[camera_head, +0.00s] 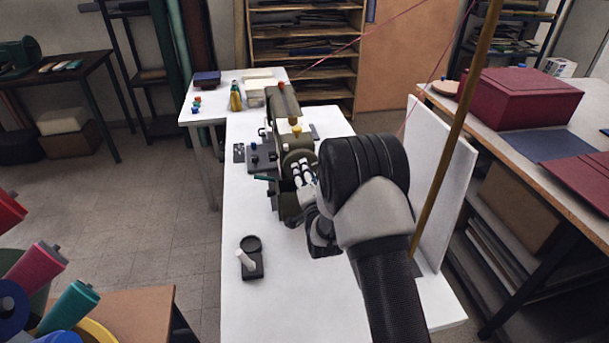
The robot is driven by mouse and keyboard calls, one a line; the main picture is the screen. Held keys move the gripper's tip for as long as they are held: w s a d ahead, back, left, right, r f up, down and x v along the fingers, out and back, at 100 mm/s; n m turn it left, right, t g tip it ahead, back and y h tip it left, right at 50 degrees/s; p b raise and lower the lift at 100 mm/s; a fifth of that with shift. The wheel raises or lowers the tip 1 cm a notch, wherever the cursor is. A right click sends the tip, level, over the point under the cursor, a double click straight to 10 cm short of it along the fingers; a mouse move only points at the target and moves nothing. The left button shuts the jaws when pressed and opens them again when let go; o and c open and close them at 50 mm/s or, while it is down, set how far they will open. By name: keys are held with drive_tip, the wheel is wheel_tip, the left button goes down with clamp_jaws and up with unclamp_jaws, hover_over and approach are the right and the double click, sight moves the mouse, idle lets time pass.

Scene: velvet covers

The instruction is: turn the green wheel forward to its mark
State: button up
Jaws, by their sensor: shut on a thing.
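A dark olive machine (283,108), like a sewing machine, stands on the white table (245,215). The green wheel (289,160) is the round olive disc on the machine's near end. My gripper (300,172) is at the wheel, its pale fingers shut on the wheel's rim. My arm comes in from the lower right and covers part of the wheel and the machine's right side. The wheel's mark cannot be made out in this view.
A small black holder with a white peg (246,262) stands on the near table. A white upright panel (440,175) and a brown pole (455,130) stand close on the right. Coloured thread spools (70,305) are at lower left. The table's front left is mostly clear.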

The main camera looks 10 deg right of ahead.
drive_tip(key=c, duration=0.4)
drive_tip(key=shift+o, duration=0.2)
drive_tip(key=shift+n, duration=0.4)
drive_tip(key=n, duration=0.4)
drive_tip(key=shift+n, duration=0.3)
drive_tip(key=n, duration=0.5)
drive_tip(key=shift+a, duration=0.1)
drive_tip(key=n, duration=0.5)
drive_tip(key=shift+n, duration=0.4)
drive_tip(key=n, duration=0.5)
drive_tip(key=shift+a+n, duration=0.1)
drive_tip(key=shift+n, duration=0.2)
